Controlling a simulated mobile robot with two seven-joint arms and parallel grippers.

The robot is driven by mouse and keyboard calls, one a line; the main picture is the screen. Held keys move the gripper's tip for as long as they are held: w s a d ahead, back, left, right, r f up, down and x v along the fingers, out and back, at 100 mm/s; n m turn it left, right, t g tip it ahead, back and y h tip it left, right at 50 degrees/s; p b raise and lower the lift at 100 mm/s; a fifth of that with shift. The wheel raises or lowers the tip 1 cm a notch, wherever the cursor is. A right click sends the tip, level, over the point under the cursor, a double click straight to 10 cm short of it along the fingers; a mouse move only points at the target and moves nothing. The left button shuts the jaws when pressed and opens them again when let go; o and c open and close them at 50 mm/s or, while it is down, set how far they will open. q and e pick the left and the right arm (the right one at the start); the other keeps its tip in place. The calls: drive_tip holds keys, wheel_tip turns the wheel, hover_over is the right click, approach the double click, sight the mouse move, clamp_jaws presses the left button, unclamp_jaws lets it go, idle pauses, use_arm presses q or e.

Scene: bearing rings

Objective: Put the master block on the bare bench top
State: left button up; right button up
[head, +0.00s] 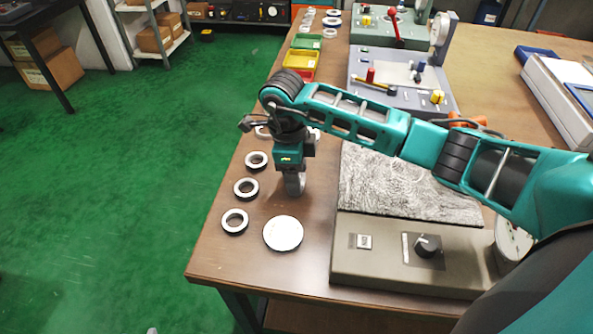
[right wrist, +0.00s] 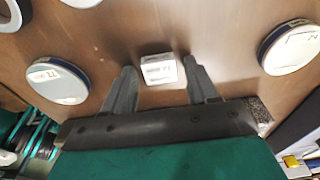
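The master block (right wrist: 158,70), a small white block with dark print on its face, shows in the right wrist view against the brown bench top (right wrist: 195,25). It lies between the fingertips of my right gripper (right wrist: 160,64), with a gap on each side. The right gripper is open. In the head view this gripper (head: 294,184) points down over the left part of the bench (head: 310,260), and the block cannot be made out there. My left gripper is not in view.
Dark-edged rings (head: 246,187) line the left bench edge, and a white-topped disc (head: 283,233) lies near the front. A grey instrument with a stone-patterned plate (head: 400,185) stands at right. Yellow (head: 299,60) and other trays lie farther back. Bare bench shows around the disc.

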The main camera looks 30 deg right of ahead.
drive_tip(key=shift+o, duration=0.2)
wheel_tip(320, 180, up, 12)
drive_tip(key=a, duration=0.1)
drive_tip(key=shift+w+r+p, duration=0.15)
drive_tip(key=shift+w+p, duration=0.25)
drive_tip(key=shift+a, duration=0.1)
idle(0.3)
